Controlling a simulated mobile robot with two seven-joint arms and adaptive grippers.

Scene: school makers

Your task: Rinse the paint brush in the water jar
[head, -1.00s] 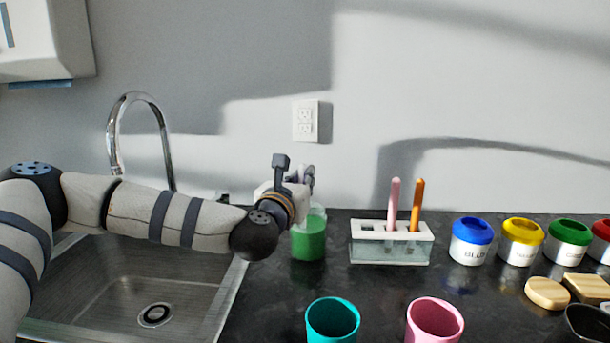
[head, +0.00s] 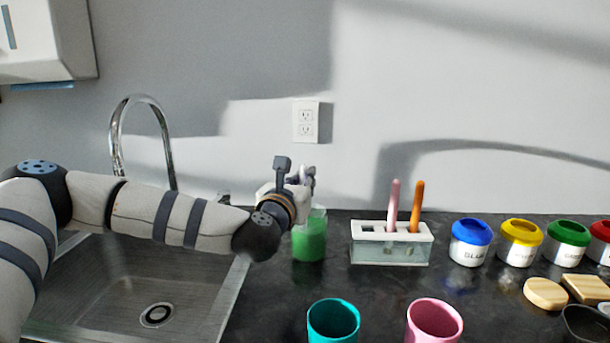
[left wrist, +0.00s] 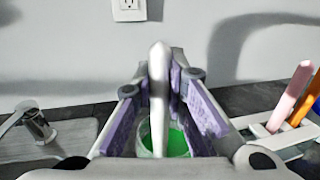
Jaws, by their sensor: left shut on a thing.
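The water jar (head: 309,242) is a clear container with green liquid. It stands on the dark counter just right of the sink, and its green contents show between my fingers in the left wrist view (left wrist: 177,143). My left gripper (head: 303,178) is over the jar's top. It is shut on the paint brush (left wrist: 159,75), whose pale handle stands upright between the purple finger pads. The brush's lower end is hidden, so I cannot tell how deep it reaches into the jar. My right gripper is not in view.
A white holder (head: 363,249) with a pink and an orange handle stands right of the jar. Teal (head: 333,322) and pink (head: 434,322) cups are in front. Paint pots (head: 471,242) line the right. The sink (head: 110,290) and its faucet (head: 116,140) are left.

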